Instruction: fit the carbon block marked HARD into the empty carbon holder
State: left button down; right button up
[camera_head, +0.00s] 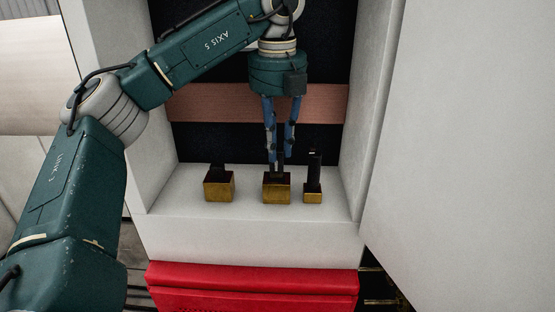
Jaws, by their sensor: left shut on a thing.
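My left gripper (279,164) points straight down over the middle brass holder (277,191). Its blue fingers are shut on a slim dark carbon block (281,158), mostly hidden between them. The block's lower end is at the top of the middle holder; I cannot tell how deep it sits in it. The left brass holder (219,190) carries a short dark block (217,170). The smaller right brass holder (313,197) carries a tall dark block (315,165), upright. No HARD marking is readable. My right gripper is not in view.
The holders stand on a pale ledge (180,205) inside a recess with white side walls. A copper-brown band (205,103) crosses the dark back. A red padded block (250,288) lies below the ledge. A large pale panel (465,150) fills the right.

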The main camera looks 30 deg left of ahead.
aim_at(278, 150)
pick_arm(q)
jog(key=f, duration=0.1)
jog(key=s+f, duration=0.1)
jog(key=f, duration=0.1)
jog(key=shift+d, duration=0.2)
jog(key=shift+w+a+f, duration=0.2)
jog(key=shift+w+f, duration=0.3)
jog(key=shift+f, duration=0.15)
jog(key=shift+w, duration=0.15)
jog(key=c, duration=1.9)
grip_release()
jog(key=shift+r, duration=0.1)
jog(key=o, duration=0.3)
jog(key=shift+s+d+r, duration=0.1)
jog(key=shift+s+r, duration=0.05)
jog(key=shift+s, duration=0.2)
jog(key=shift+w, duration=0.15)
jog(key=r, duration=0.7)
jog(key=shift+s+r+p, duration=0.2)
jog(key=shift+p, duration=0.15)
jog(key=shift+f, duration=0.1)
